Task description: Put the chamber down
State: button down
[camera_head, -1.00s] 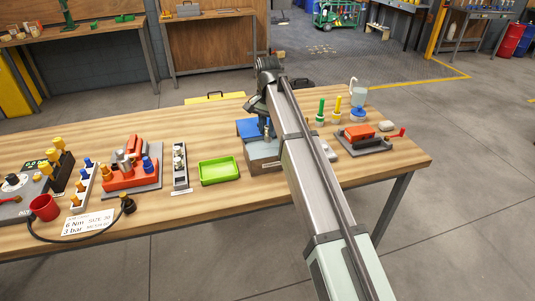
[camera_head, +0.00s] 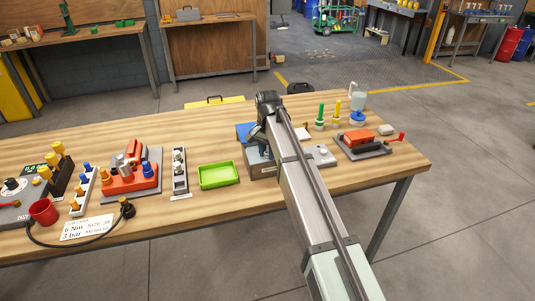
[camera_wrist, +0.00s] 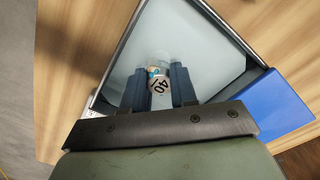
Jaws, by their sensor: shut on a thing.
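The chamber (camera_wrist: 158,83) is a small clear piece with a white end marked "40", seen in the wrist view. My gripper (camera_wrist: 160,72) is shut on it, with one dark blue finger on each side. Behind the chamber is the pale surface of a grey metal box (camera_wrist: 112,80). I cannot tell whether the chamber touches that surface. In the head view my arm hides the chamber and most of the gripper, over the grey box (camera_head: 262,171).
A blue piece (camera_wrist: 275,106) lies beside the box. A green tray (camera_head: 219,176) stands left of it in the head view. To the right are a green-handled tool (camera_head: 320,114), a yellow-handled tool (camera_head: 336,113) and a red fixture (camera_head: 359,131).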

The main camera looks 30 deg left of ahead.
jog(key=c, duration=0.9)
grip_release()
jog(key=shift+f, duration=0.1)
notch_tip(320, 180, up, 12)
jog(key=shift+r, duration=0.15)
